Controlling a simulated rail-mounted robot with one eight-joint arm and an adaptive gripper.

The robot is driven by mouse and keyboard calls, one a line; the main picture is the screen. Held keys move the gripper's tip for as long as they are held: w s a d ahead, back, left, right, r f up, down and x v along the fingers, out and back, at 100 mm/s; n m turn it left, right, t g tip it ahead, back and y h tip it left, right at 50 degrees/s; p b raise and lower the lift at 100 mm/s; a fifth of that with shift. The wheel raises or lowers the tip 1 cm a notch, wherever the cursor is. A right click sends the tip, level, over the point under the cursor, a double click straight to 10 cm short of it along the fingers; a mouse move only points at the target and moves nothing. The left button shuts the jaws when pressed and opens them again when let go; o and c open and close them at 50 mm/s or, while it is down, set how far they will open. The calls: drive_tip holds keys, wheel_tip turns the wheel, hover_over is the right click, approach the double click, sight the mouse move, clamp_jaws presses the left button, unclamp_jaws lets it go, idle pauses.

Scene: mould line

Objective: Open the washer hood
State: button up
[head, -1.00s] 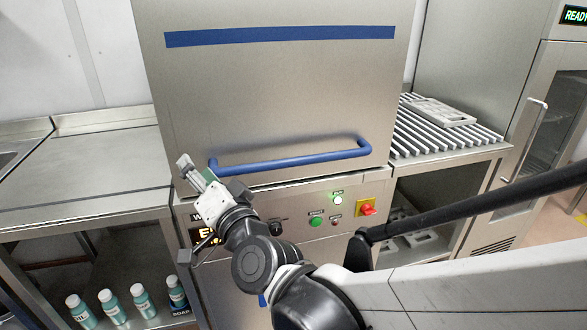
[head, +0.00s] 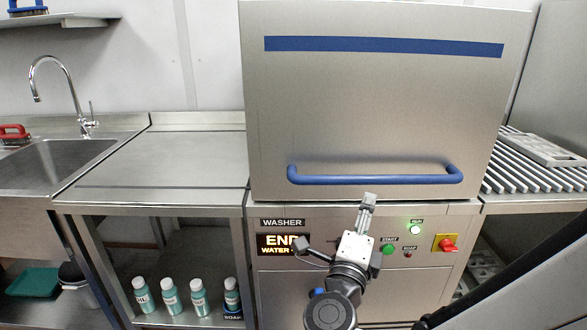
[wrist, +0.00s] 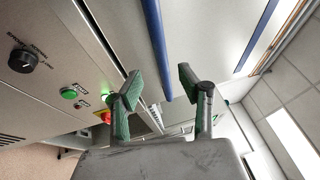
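The washer hood (head: 375,110) is a large steel box front, shut down on the washer body (head: 350,290). Its blue bar handle (head: 330,180) runs level along the hood's lower edge. In the wrist view the handle (wrist: 154,40) runs down the picture and ends between the fingertips, with the hood's blue stripe (wrist: 258,35) to its right. My gripper (head: 369,198) is just below the handle's middle in the head view; it also shows in the wrist view (wrist: 160,82), fingers with green pads apart and nothing between them. I cannot tell its exact distance from the bar.
The control panel has a lit END display (head: 280,244), a green start button (head: 388,249) and a red-yellow switch (head: 446,243). A steel counter (head: 170,170) and sink (head: 60,165) lie left. A slatted rack (head: 510,178) with a tray (head: 545,150) lies right.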

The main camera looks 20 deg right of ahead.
sight(374, 183)
drive_tip(key=x, duration=1.1)
drive_tip(key=shift+b, duration=0.4)
clamp_jaws()
